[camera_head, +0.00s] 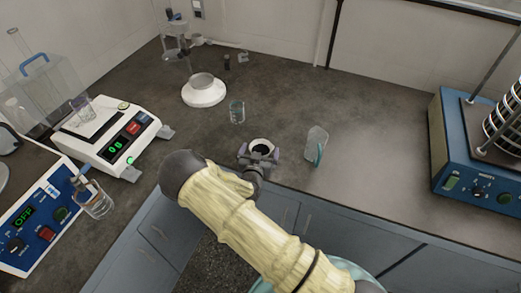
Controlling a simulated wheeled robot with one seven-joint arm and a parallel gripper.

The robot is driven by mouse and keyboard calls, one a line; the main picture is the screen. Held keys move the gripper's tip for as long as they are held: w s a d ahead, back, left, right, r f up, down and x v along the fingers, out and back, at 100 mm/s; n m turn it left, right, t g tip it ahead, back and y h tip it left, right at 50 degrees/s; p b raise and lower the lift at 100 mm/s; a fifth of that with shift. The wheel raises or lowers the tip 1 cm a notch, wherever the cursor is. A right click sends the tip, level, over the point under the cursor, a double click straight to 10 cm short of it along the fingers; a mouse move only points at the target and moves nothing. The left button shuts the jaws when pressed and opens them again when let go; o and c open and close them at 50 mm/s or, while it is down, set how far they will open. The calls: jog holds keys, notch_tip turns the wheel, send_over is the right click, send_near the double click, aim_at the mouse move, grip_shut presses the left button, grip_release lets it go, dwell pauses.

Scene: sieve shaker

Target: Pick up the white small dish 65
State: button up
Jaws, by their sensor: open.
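The white small dish (262,145) appears as a pale round rim with a dark middle, on the dark counter near its front edge. My gripper (259,153) is right at it, with its two purple-tipped fingers spread to the dish's left and right. The gripper is open. The near side of the dish is partly hidden by the gripper, and I cannot tell whether the fingers touch it.
A glass beaker (237,112) stands behind and left of the dish. A clear container (316,146) stands to the right. A white round stand (204,94) is farther back. A balance (110,132) is left, and a blue sieve shaker (470,165) right. Counter between is clear.

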dwell(0.4)
jog(key=c, duration=1)
jog(key=shift+r, duration=0.15)
jog(key=shift+c, duration=0.3)
notch_tip(320, 180, up, 10)
jog(key=b, duration=0.1)
jog(key=shift+d+f, duration=0.15)
jog(key=shift+f, duration=0.05)
